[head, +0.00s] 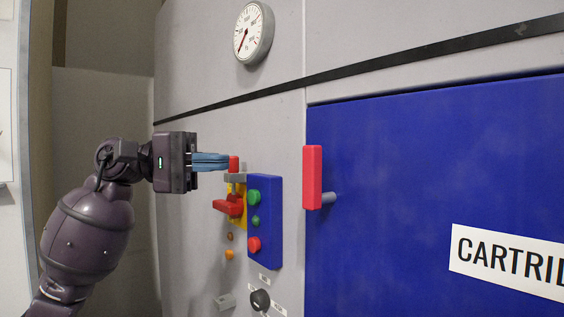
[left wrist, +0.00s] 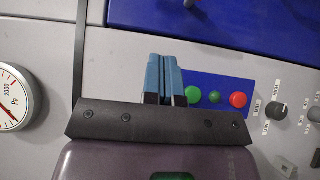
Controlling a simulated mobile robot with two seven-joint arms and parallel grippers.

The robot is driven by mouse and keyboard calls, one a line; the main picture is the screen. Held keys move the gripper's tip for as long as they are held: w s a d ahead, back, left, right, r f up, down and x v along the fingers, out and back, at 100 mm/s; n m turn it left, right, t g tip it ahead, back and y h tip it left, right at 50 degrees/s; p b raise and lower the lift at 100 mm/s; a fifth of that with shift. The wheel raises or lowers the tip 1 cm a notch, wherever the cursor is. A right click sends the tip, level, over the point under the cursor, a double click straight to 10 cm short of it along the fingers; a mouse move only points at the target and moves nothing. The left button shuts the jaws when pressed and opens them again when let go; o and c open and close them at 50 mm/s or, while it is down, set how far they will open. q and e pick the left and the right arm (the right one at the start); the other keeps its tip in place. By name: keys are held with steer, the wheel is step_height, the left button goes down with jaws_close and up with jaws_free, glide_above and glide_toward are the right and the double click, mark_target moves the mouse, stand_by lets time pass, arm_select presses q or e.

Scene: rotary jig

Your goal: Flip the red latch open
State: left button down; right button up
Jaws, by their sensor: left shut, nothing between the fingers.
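A small red lever (head: 228,207) sits on a yellow mount (head: 240,217) on the grey panel, left of the blue button box. A red upright tip (head: 234,164) stands above it, over a grey bracket (head: 236,177). I cannot tell which of these red parts is the latch. My left gripper (head: 228,161) has blue fingers, shut and empty, with their ends beside the red tip; I cannot tell whether they touch. In the left wrist view the shut fingers (left wrist: 165,78) point at the panel beside the button box, and the red lever is hidden. My right gripper is out of view.
The blue button box (head: 265,222) carries green and red buttons. A blue door (head: 420,190) with a red handle (head: 312,177) fills the right. A gauge (head: 253,33) hangs above; a black knob (head: 260,300) is below. Space left of the panel is clear beyond my arm.

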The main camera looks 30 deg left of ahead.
mark_target(306, 163)
arm_select(q)
steer(key=w+d+p, duration=0.2)
steer(key=d, duration=0.9)
steer(key=shift+w, duration=0.15)
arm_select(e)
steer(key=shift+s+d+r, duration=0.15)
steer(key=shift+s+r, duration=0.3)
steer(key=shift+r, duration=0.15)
arm_select(q)
steer(key=shift+d, duration=0.1)
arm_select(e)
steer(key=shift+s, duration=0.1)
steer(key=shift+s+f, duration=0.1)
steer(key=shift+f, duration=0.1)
arm_select(q)
steer(key=shift+w, duration=0.1)
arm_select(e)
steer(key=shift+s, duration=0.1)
arm_select(q)
steer(key=shift+s+d+r+m, duration=0.15)
steer(key=shift+s+m, duration=0.1)
steer(key=shift+m, duration=0.05)
steer(key=shift+w+y, duration=0.1)
steer(key=shift+y, duration=0.2)
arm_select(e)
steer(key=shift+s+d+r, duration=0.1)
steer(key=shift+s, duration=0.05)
arm_select(q)
steer(key=shift+b, duration=0.3)
